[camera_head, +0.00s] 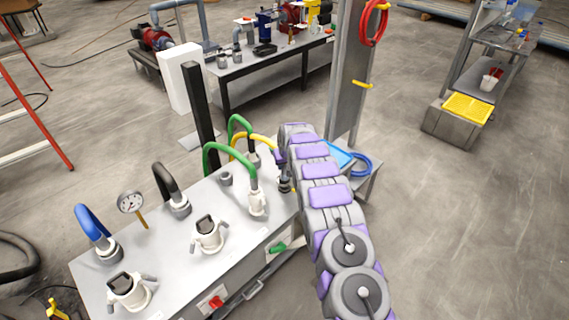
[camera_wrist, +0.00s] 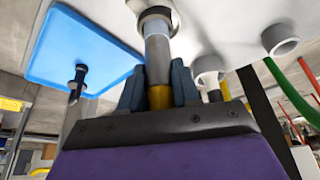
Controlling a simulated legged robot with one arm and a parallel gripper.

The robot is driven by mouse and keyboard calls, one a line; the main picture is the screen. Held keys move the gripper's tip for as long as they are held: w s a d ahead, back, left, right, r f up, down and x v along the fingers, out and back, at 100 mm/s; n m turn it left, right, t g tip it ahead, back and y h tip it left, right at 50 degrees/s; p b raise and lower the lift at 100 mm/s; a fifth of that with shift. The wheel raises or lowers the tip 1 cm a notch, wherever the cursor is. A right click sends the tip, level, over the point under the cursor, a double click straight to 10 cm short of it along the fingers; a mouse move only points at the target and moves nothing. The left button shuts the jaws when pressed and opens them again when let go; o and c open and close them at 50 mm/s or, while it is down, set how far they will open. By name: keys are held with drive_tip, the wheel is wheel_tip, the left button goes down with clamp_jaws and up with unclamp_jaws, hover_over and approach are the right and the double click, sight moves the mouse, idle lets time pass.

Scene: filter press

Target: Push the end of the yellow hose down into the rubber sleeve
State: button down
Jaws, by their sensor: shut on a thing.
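The yellow hose (camera_head: 265,141) arches behind the green hoses and reaches my gripper (camera_head: 283,160) at the far right corner of the grey table. In the wrist view, my gripper (camera_wrist: 157,85) is shut on the yellow hose (camera_wrist: 159,98), with a finger on each side. A dark fitting (camera_head: 285,184), apparently the sleeve, shows just below my gripper in the head view.
Green hoses (camera_head: 213,149) arch close to the left of my arm. A metal post (camera_head: 348,85) stands behind it. A blue tray (camera_head: 339,154) and a blue hose coil (camera_head: 361,165) lie to the right. White fittings (camera_head: 208,236) stand on the table (camera_head: 184,258).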

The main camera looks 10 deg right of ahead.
drive_tip(key=shift+f, duration=0.7)
drive_tip(key=c, duration=0.7)
unclamp_jaws()
drive_tip(key=shift+c, duration=0.2)
drive_tip(key=p+v, duration=0.3)
drive_tip(key=v, duration=1.4)
drive_tip(key=shift+r, duration=0.2)
drive_tip(key=s+r+g, duration=0.2)
drive_tip(key=s+r, duration=0.5)
drive_tip(key=s, duration=0.6)
drive_tip(key=s+r+g, duration=0.1)
drive_tip(key=s+r, duration=0.6)
drive_tip(key=s, duration=0.5)
drive_tip(key=s+m+g, duration=0.1)
drive_tip(key=s+g, duration=0.2)
drive_tip(key=s, duration=3.1)
drive_tip(key=shift+a+r, duration=0.35)
drive_tip(key=shift+r, duration=0.05)
